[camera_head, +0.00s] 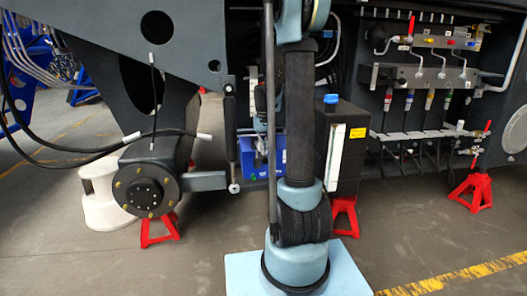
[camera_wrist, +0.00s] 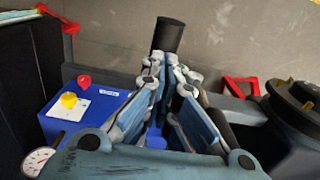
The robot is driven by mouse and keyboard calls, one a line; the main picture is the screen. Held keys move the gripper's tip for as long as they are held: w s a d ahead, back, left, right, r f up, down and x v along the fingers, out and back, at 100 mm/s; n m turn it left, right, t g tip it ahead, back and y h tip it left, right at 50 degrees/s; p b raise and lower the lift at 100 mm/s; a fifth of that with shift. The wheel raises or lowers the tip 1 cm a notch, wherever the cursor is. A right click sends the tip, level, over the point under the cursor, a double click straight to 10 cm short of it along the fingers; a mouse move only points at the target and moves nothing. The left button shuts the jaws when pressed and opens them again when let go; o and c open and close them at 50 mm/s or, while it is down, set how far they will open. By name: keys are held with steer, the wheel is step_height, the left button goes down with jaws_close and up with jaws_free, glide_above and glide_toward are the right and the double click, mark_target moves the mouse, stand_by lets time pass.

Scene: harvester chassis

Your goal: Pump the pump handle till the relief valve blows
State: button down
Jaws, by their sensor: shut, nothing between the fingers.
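The blue pump box (camera_head: 250,160) stands low under the chassis in the head view, partly hidden by my arm. In the wrist view the blue pump box (camera_wrist: 70,125) lies left of my gripper. It carries a yellow knob (camera_wrist: 69,100) and a red knob (camera_wrist: 84,80). A black cylinder (camera_wrist: 169,35), which looks like the grip of the pump handle, rises just beyond my fingertips. My gripper (camera_wrist: 168,66) is shut with nothing between its fingers. I cannot tell whether the fingertips touch the grip. The fingers hide what lies below it.
A pressure gauge (camera_wrist: 38,160) shows at the lower left of the wrist view. A black tank with a blue cap (camera_head: 349,150) stands right of my arm. Red jack stands (camera_head: 472,190) support the chassis. A white stool (camera_head: 103,195) stands at left. The front floor is mostly clear.

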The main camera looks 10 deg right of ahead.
stand_by(0.6)
steer(key=shift+f, duration=5.7)
step_height(320, 180, up, 13)
steer(key=shift+s+f, duration=0.15)
steer(key=shift+f, duration=0.05)
steer(key=shift+f, duration=0.15)
steer(key=shift+w+f, duration=0.5)
steer(key=shift+f, duration=5.65)
steer(key=r, duration=0.8)
steer(key=s+r, duration=0.1)
steer(key=r, duration=0.3)
steer(key=shift+s+r, duration=0.1)
steer(key=shift+r, duration=0.15)
steer(key=shift+f, duration=0.15)
